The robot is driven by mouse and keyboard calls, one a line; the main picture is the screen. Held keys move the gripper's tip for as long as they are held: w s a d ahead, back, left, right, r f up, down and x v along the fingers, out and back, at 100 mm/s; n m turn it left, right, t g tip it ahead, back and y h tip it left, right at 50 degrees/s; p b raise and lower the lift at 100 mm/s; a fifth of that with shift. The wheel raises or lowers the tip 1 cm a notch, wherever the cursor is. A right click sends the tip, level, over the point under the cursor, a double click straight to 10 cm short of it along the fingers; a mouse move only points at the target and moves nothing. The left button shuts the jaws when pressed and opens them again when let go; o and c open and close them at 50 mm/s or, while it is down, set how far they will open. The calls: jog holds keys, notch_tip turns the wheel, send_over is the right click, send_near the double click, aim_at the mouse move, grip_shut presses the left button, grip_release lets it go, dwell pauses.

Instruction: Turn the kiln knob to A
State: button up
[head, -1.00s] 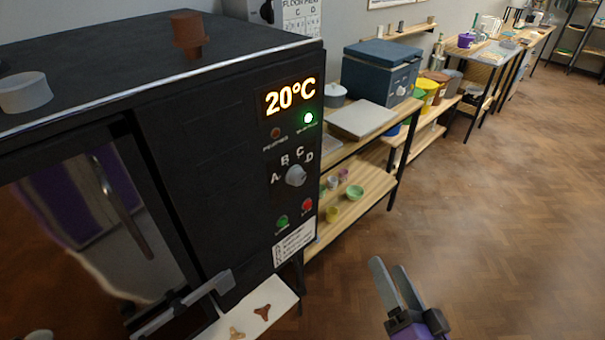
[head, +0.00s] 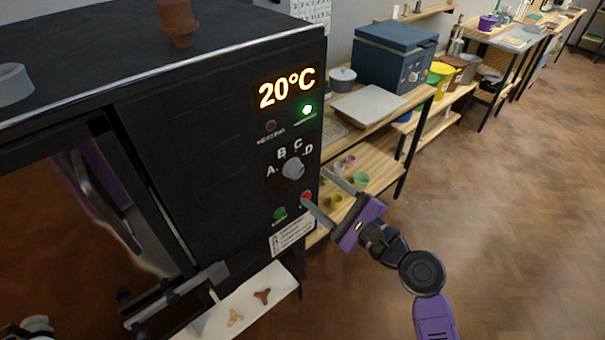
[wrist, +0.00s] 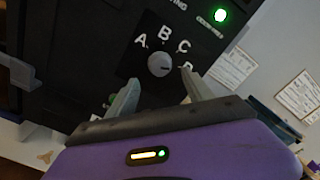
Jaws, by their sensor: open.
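The kiln knob (head: 293,168) is a round grey dial on the kiln's black front panel, with letters A, B, C and D in an arc around its upper side. In the wrist view the knob (wrist: 159,65) shows a small dark mark that seems to face right, towards D. My gripper (head: 314,187) is open and empty, its two grey fingers pointing at the panel just right of and below the knob. In the wrist view its fingertips (wrist: 160,79) lie either side of and below the knob, apart from it.
The kiln (head: 215,120) shows 20°C with a green light lit. A red button (head: 306,196) and a green button (head: 280,214) sit below the knob. A wooden shelf (head: 375,165) with pots stands behind my gripper. The floor at right is clear.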

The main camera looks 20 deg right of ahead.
aim_at(298, 173)
jog(key=shift+p+x, duration=0.6)
jog(key=shift+x, duration=2.55)
grip_shut()
